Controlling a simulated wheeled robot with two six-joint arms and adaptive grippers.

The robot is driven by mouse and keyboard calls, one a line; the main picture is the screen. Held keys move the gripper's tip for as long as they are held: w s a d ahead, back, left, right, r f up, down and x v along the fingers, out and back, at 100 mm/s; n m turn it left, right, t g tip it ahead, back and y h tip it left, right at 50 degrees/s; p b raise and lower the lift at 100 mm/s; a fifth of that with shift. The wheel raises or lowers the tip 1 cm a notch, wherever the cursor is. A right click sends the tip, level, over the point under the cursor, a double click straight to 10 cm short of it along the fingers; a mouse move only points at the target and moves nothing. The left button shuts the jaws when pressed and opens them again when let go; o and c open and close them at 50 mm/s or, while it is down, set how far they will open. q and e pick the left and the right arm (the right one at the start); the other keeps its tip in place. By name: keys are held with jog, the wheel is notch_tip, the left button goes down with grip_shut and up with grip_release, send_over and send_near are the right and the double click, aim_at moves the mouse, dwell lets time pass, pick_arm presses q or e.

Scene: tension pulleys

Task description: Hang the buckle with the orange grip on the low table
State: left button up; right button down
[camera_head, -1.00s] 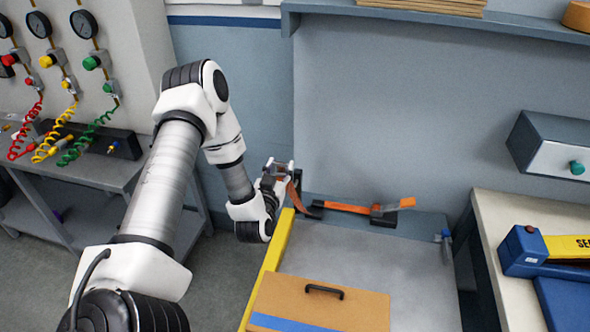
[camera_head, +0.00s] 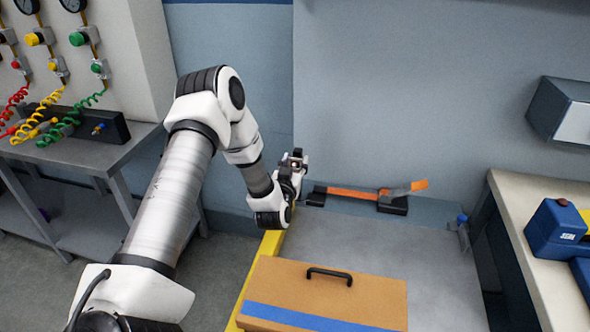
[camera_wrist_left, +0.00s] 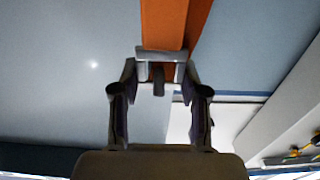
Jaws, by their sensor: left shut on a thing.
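My left gripper (camera_head: 298,162) is shut on a metal buckle (camera_wrist_left: 158,57), which shows between its fingertips in the left wrist view. An orange strap (camera_wrist_left: 172,22) runs from this buckle towards the top of that view. The low table (camera_head: 350,238) has a grey top and a yellow left edge. At its back lie an orange strap (camera_head: 350,193) and a grey ratchet with an orange grip (camera_head: 418,185), near black blocks. The gripper is above the table's back left corner, left of that strap. In the head view the held buckle is mostly hidden. My right gripper is out of view.
A brown case (camera_head: 325,290) with a black handle and blue stripe covers the table's front. A small blue-topped fitting (camera_head: 462,222) stands at the right edge. A cream bench (camera_head: 520,240) with a blue device (camera_head: 555,230) is at right. The middle of the table is clear.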

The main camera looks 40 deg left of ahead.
pick_arm(q)
jog(key=shift+w+f, duration=0.15)
jog(key=shift+w, duration=0.1)
jog(key=shift+s+f, duration=0.2)
jog(key=o, duration=1.2)
jog(key=shift+w, duration=0.1)
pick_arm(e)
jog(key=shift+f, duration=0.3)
pick_arm(q)
jog(key=v, duration=0.7)
jog(key=r, duration=0.4)
jog(key=r+p, duration=0.1)
jog(key=r, duration=0.3)
jog(key=shift+s+d+r, duration=0.1)
jog(key=shift+s, duration=0.15)
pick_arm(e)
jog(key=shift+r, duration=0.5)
